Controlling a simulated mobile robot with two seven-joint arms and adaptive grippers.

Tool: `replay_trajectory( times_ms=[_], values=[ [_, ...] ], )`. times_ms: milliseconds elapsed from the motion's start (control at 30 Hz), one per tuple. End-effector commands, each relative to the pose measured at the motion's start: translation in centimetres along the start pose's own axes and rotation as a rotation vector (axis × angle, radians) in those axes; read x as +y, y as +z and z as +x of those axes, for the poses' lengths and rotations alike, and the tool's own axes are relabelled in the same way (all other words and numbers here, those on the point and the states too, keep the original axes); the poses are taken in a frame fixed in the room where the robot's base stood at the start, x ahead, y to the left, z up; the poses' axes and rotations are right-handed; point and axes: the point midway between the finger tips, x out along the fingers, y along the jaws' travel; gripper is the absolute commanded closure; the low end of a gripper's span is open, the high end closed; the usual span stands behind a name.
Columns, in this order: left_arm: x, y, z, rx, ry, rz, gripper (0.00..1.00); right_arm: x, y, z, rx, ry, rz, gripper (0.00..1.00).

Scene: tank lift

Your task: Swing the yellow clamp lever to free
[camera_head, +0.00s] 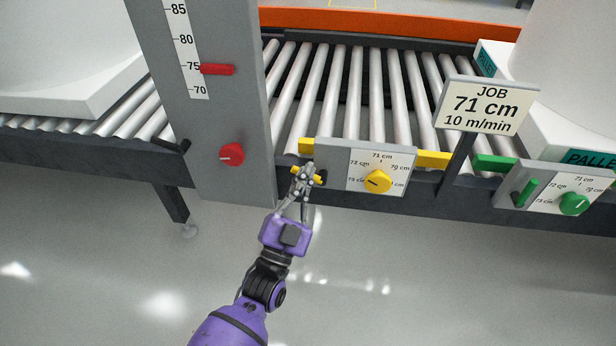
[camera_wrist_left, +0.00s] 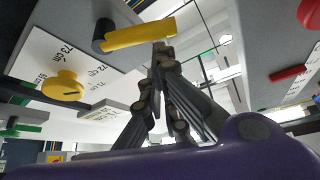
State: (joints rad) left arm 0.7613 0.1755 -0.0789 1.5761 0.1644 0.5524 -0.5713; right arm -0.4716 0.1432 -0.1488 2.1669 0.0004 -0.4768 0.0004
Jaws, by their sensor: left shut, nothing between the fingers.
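The yellow clamp lever (camera_head: 319,180) is on the left part of the grey yellow-dial panel (camera_head: 345,155). My gripper partly hides it in the head view. In the left wrist view the lever (camera_wrist_left: 138,34) is a yellow bar on a dark pivot, with its free end by my fingertips. My left gripper (camera_head: 306,172) is shut and empty, its tips at the lever; I cannot tell whether they touch. It also shows in the left wrist view (camera_wrist_left: 161,52). My right gripper is in neither view.
A yellow knob (camera_head: 377,181) sits right of the lever. A grey column with a red knob (camera_head: 231,154) stands left. A job sign (camera_head: 487,106) reads 71 cm, 10 m/min. A green lever (camera_head: 526,192) and green knob (camera_head: 574,203) are farther right. The floor in front is clear.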

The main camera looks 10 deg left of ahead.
Motion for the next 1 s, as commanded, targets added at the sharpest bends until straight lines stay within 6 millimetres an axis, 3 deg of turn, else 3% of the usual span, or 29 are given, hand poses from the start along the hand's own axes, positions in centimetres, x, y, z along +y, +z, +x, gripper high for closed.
replay_trajectory(
  times_ms=[233,400,733,867,1000],
  values=[
    [0.0,0.0,0.0,0.0,-0.001,-0.002,1.0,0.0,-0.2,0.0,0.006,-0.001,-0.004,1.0],
    [-0.1,1.3,-0.6,-0.004,-0.047,-0.08,1.0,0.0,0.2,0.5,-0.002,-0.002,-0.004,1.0],
    [-0.2,1.3,-0.6,-0.008,-0.046,-0.083,1.0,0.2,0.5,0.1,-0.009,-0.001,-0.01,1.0],
    [-0.7,0.4,-0.1,-0.006,-0.047,-0.083,1.0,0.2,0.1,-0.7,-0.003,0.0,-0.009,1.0],
    [-1.8,-1.9,1.1,0.005,-0.05,-0.083,1.0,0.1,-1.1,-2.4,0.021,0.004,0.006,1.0]
  ],
)
